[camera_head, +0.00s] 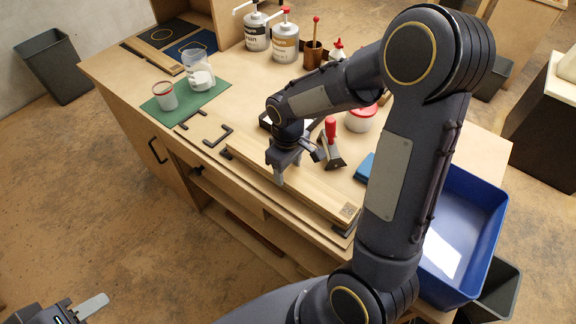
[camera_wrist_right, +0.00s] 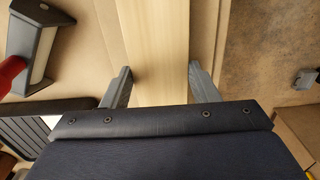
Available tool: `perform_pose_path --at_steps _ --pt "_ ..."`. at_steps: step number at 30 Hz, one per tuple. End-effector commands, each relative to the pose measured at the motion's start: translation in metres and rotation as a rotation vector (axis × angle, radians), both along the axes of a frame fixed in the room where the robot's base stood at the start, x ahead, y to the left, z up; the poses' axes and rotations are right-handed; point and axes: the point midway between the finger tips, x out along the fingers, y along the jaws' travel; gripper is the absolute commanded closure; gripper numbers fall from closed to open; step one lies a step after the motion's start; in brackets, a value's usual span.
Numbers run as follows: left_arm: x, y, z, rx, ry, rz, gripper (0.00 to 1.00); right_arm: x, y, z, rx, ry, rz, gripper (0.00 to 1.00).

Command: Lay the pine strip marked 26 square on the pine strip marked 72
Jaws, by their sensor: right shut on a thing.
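Another pale strip (camera_head: 153,56) lies at the back left. My left gripper (camera_head: 90,306) is at the bottom left, away from the bench, mostly cut off.
A red-handled tool (camera_head: 331,145) stands just behind the strip; it also shows in the right wrist view (camera_wrist_right: 32,45). Black brackets (camera_head: 218,136) lie to the left. A green mat (camera_head: 190,97) holds tubs. Pump cans (camera_head: 285,42) stand behind. A blue bin (camera_head: 466,225) is at right.

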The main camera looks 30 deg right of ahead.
Motion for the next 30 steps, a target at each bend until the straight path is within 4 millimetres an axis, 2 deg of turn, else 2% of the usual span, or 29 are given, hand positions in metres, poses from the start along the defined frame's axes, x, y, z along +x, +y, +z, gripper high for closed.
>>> perform_pose_path --at_steps 23,24,30 --pt "0.0 0.0 -0.0043 0.0 0.0 0.0 0.64 -0.0007 -0.0002 -0.0043 0.0 -0.001 0.0 0.73" --pt "0.0 0.0 -0.0043 0.0 0.0 0.0 0.64 -0.0007 -0.0002 -0.0043 0.0 -0.001 0.0 0.43" --pt "0.0 0.0 -0.0043 0.0 0.0 0.0 0.64 -0.0007 -0.0002 -0.0043 0.0 0.0 0.0 0.2"
